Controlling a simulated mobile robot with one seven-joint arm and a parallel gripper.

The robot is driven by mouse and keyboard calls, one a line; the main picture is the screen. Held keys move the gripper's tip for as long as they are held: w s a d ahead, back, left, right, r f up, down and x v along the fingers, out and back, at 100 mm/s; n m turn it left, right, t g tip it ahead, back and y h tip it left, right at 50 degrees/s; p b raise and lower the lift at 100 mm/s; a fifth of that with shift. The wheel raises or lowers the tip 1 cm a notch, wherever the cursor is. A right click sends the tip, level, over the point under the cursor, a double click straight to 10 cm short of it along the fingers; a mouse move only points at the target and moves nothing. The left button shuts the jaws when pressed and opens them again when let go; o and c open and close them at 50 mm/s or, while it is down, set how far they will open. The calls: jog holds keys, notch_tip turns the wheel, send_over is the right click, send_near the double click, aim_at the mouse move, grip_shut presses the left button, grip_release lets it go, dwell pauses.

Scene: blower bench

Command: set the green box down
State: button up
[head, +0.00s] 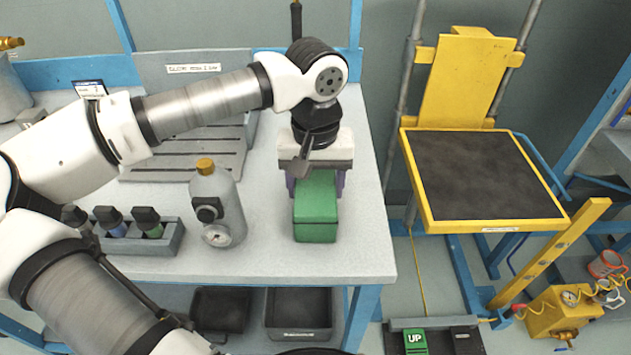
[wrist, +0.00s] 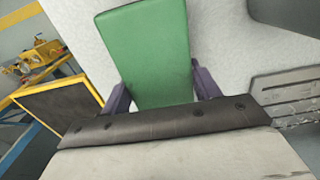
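The green box (head: 316,218) is at the right part of the grey bench top (head: 365,262), near its front edge. My gripper (head: 316,186) points down over the rear part of the box, with a purple finger on each side. In the wrist view the green box (wrist: 155,50) lies between the two fingers of my gripper (wrist: 160,88), which look closed against its sides. The box looks level. Its underside is hidden, so I cannot tell whether it touches the bench or hangs just above it.
A grey bottle with a gauge (head: 217,208) stands left of the box. A rack of small dark-capped bottles (head: 135,235) is farther left, and a slotted grey plate (head: 190,160) lies behind. A yellow lift table (head: 485,228) stands right of the bench, across a gap.

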aim_at(315, 180)
jog(key=o, duration=0.4)
jog(key=shift+o, duration=0.2)
notch_tip(315, 180, up, 12)
jog(key=shift+r, duration=0.15)
dwell(0.3)
